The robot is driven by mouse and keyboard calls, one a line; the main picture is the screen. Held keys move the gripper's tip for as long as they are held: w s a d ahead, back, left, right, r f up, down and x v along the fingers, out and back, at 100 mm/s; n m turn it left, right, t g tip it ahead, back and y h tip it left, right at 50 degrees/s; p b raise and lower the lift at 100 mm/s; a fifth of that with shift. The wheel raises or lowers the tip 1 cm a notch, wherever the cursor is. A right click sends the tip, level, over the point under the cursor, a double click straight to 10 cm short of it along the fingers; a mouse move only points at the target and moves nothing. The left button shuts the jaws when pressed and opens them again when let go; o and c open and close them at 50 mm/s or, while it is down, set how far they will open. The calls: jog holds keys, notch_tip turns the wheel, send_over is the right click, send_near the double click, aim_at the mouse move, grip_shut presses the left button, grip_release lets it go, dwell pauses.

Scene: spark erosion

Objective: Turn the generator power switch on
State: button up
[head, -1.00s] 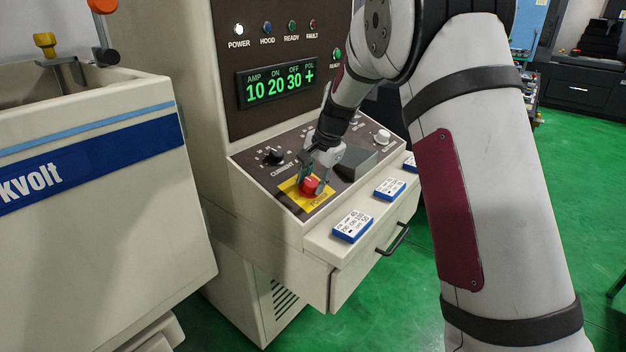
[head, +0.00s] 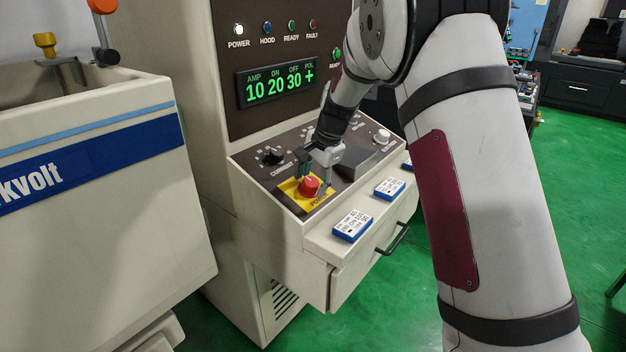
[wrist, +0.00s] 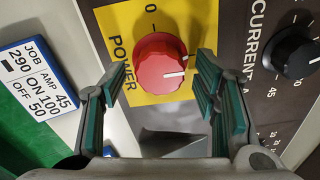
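The generator power switch is a red round knob (head: 308,186) on a yellow plate (wrist: 118,18) marked POWER, on the sloped console. In the wrist view the knob (wrist: 160,62) has its white pointer line toward the picture's right, away from the 0 mark at the top left. The label at the pointer's end is hidden, probably by a finger. My gripper (wrist: 162,70) is open and empty, its green-padded fingers apart on either side of the knob, with visible gaps. In the head view my gripper (head: 314,172) is just above the knob. The POWER lamp (head: 239,29) is lit white.
The black CURRENT knob (wrist: 296,54) is beside the yellow plate. Blue-edged job cards (head: 352,225) lie on the ledge below. A green display (head: 279,83) reads 10 20 30 +. A cream tank (head: 100,220) stands at the left.

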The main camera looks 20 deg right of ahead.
jog(key=shift+r, duration=0.1)
jog(key=v, duration=1.1)
jog(key=shift+r, duration=0.4)
jog(key=shift+s+d, duration=0.1)
jog(key=shift+s, duration=0.05)
jog(key=s+a+r+n, duration=0.1)
jog(key=s+r+n, duration=0.15)
jog(key=s, duration=0.75)
jog(key=s+a+r+n+h, duration=0.1)
jog(key=s+n, duration=0.3)
jog(key=s, duration=0.5)
jog(key=s+r+n, duration=0.2)
jog(key=s+n, duration=0.1)
jog(key=s, duration=0.7)
jog(key=s+f+n+t+h, duration=0.1)
jog(key=s+f+n, duration=0.2)
jog(key=s, duration=0.5)
jog(key=shift+s+f, duration=0.35)
jog(key=shift+s, duration=0.05)
jog(key=shift+n, duration=0.25)
